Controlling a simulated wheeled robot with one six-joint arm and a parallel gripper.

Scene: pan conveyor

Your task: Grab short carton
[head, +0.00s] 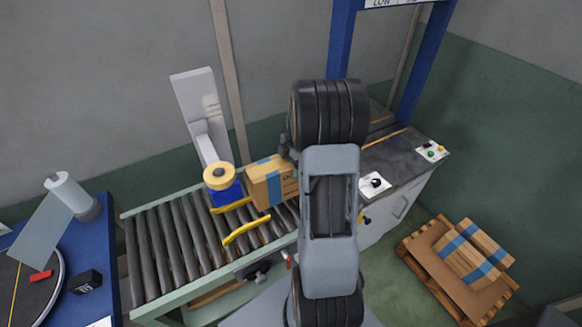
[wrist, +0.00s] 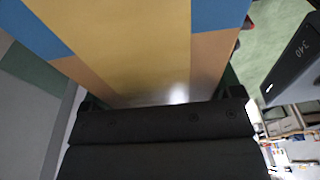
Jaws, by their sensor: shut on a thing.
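The short carton (head: 268,186), brown with blue tape bands, is over the rollers at the right part of the conveyor in the head view. In the wrist view the carton (wrist: 140,45) fills the upper middle, right up against my gripper (wrist: 163,98). My gripper is shut on the carton, with finger ends showing at both sides of it. In the head view my gripper (head: 288,150) is a small dark shape at the carton's right upper edge, partly hidden behind my arm. I cannot tell whether the carton touches the rollers.
The roller conveyor (head: 160,250) has yellow guides (head: 246,229) and a tape dispenser (head: 222,182) just left of the carton. A pallet (head: 442,270) with cartons stands on the floor at right. A dark-topped counter (head: 400,155) is behind my arm. A blue table (head: 95,270) is at left.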

